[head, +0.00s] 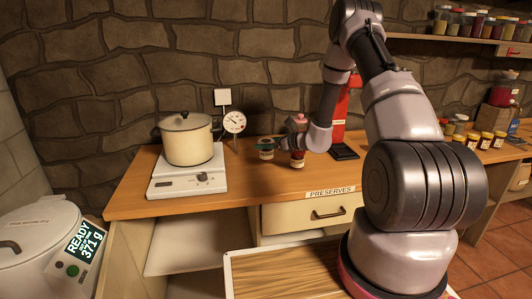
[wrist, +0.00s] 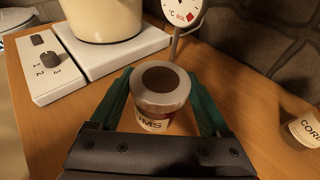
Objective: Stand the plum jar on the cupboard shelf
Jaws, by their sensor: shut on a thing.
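The plum jar (wrist: 160,93), with a silver-rimmed lid with a dark centre and a label ending in "UMS", is upright between the green fingers of my gripper (wrist: 163,102). The fingers close on both its sides. In the head view the jar (head: 265,154) is partly covered by my gripper (head: 266,146), over the wooden counter, right of the dial. I cannot tell whether its base touches the wood. A pale cupboard shelf (head: 185,252) shows in the open space below the counter, left of a drawer with a "PRESERVES" tag (head: 330,192).
A hotplate (head: 185,182) carrying a cream pot (head: 187,145) stands left of the jar, with a dial gauge (head: 234,122) behind. A container marked "COR" (wrist: 304,130) stands close on the right in the wrist view. The counter's front strip (head: 245,192) is clear.

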